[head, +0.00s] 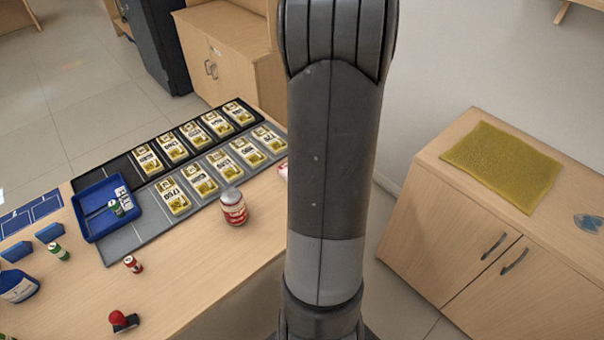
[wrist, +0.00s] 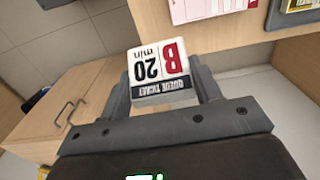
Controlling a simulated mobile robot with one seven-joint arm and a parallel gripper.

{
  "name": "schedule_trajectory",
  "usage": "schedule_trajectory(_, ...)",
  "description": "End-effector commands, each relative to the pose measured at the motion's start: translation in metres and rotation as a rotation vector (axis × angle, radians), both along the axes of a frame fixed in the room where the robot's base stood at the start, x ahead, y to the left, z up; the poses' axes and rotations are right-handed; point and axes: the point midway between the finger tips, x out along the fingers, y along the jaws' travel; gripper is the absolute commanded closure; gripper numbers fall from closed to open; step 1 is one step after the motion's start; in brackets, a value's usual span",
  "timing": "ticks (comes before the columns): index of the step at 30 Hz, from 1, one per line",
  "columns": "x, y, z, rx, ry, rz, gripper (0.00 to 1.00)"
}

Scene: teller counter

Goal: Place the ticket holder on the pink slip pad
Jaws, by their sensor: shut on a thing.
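My gripper (wrist: 163,82) is shut on the ticket holder (wrist: 158,70), a small white sign printed with a red B, "20 min" and a dark "QUEUE TICKET" band. It appears upside down in the wrist view, between the two grey fingers. The pink slip pad (wrist: 206,8) lies on the wooden counter at the top of the wrist view, cut off by the frame edge, beyond the holder and apart from it. In the head view only a pinkish edge (head: 283,172) shows beside my arm. My arm hides the gripper and holder there.
On the counter (head: 215,270) are a can (head: 233,207), a blue tray (head: 88,222), banknote bundles on a black mat and a grey mat, a red stamp (head: 123,320) and small rolls. A cabinet with a yellow mat (head: 502,165) stands at the right.

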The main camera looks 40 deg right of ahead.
Motion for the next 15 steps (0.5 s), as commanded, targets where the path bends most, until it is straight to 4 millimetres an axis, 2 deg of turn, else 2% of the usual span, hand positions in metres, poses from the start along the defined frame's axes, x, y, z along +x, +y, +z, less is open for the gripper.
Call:
schedule_trajectory(2, 0.000, -0.001, -0.002, 0.001, 0.000, -0.010, 0.65)
schedule_trajectory(5, 0.012, 0.005, -0.011, 0.002, 0.001, -0.009, 0.65)
schedule_trajectory(15, 0.081, 0.034, -0.057, 0.002, 0.002, -0.009, 0.65)
